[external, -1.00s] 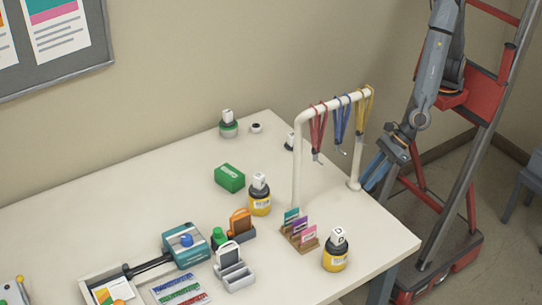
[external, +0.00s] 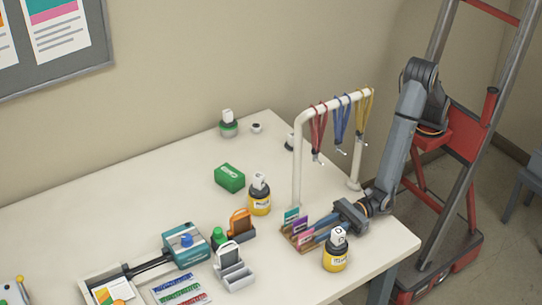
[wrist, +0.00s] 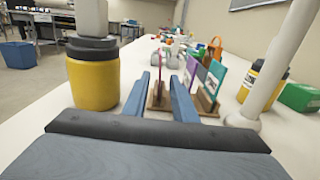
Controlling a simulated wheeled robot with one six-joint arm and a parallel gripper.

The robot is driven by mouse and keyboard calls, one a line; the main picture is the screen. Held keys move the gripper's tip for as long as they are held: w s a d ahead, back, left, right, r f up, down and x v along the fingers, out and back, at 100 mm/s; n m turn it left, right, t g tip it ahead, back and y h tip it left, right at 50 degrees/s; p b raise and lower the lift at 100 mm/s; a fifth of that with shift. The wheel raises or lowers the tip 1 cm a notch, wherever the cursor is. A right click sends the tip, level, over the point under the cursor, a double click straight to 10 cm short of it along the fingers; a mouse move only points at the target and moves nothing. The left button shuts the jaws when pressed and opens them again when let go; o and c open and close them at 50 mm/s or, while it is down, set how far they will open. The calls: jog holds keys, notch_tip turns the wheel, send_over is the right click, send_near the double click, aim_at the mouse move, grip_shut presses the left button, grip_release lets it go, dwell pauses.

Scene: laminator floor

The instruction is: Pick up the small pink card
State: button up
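The small pink card (external: 306,238) stands in the front slot of a brown wooden card holder (external: 298,244), with a purple card (external: 299,223) and a teal card (external: 291,214) behind it. My gripper (external: 314,234) is low over the table at the holder, its blue fingers pointing at the cards. In the wrist view, my gripper (wrist: 159,80) is open, fingers apart. A thin upright card edge, seemingly the pink card (wrist: 160,82), shows between the fingertips. The purple card (wrist: 203,74) and teal card (wrist: 214,78) stand right of the right finger. Contact with the card cannot be told.
A yellow bottle (external: 335,259) marked D stands close beside my gripper, and it also shows on the left in the wrist view (wrist: 92,82). A white rack (external: 298,165) with hanging lanyards stands behind. Another yellow bottle (external: 259,202) and a green box (external: 230,178) are farther left.

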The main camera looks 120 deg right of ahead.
aim_at(298, 245)
jog(key=shift+w+d+r+p, duration=0.1)
jog(key=shift+w+r+p, duration=0.15)
jog(key=shift+w, duration=1.75)
jog(key=shift+w+d+r+p, duration=0.1)
jog(key=shift+w+p, duration=0.1)
jog(key=shift+w, duration=1.75)
jog(key=shift+c, duration=0.4)
grip_shut()
